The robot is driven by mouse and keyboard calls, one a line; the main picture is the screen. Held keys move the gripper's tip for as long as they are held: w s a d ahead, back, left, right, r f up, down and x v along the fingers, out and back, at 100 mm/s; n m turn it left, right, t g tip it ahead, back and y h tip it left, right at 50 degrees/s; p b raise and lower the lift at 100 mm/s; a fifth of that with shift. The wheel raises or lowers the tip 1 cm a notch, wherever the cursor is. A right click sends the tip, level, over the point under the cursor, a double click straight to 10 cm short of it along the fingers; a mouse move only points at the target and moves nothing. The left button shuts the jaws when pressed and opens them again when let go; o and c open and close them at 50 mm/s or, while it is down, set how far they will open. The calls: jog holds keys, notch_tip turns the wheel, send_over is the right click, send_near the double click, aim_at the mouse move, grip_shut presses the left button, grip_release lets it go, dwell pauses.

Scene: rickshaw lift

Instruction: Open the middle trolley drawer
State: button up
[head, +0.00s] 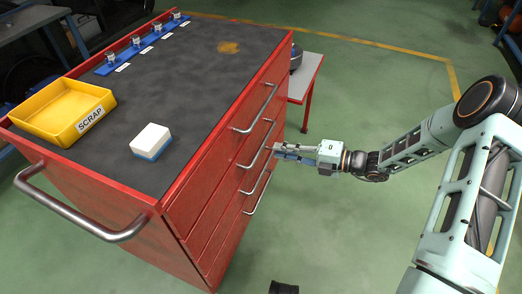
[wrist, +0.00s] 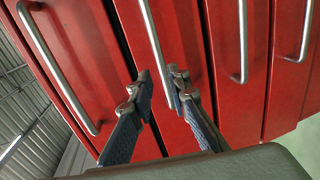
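The red trolley (head: 200,190) has several drawers on its right face, each with a grey bar handle. All drawer fronts look flush and shut. My gripper (head: 277,151) is at the drawer face, near the second handle from the top (head: 258,146). In the wrist view my gripper (wrist: 159,82) has its two fingertips apart, on either side of the lower part of that second handle (wrist: 152,35). I cannot tell whether either finger touches the bar. The top handle (wrist: 58,70) is left of the fingers and the third handle (wrist: 242,45) is right of them.
On the trolley top are a yellow scrap bin (head: 62,112), a white and blue block (head: 151,141) and a blue rail with small parts (head: 137,45). A side table (head: 303,78) stands behind the trolley. A dark object (head: 284,287) lies at the front. The green floor right of the drawers is mostly clear.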

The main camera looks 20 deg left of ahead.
aim_at(261, 147)
jog(key=b+x, duration=0.1)
jog(key=x, duration=0.6)
jog(key=shift+a+f, duration=0.15)
jog(key=shift+a, duration=0.1)
jog(key=shift+c, duration=0.4)
grip_shut()
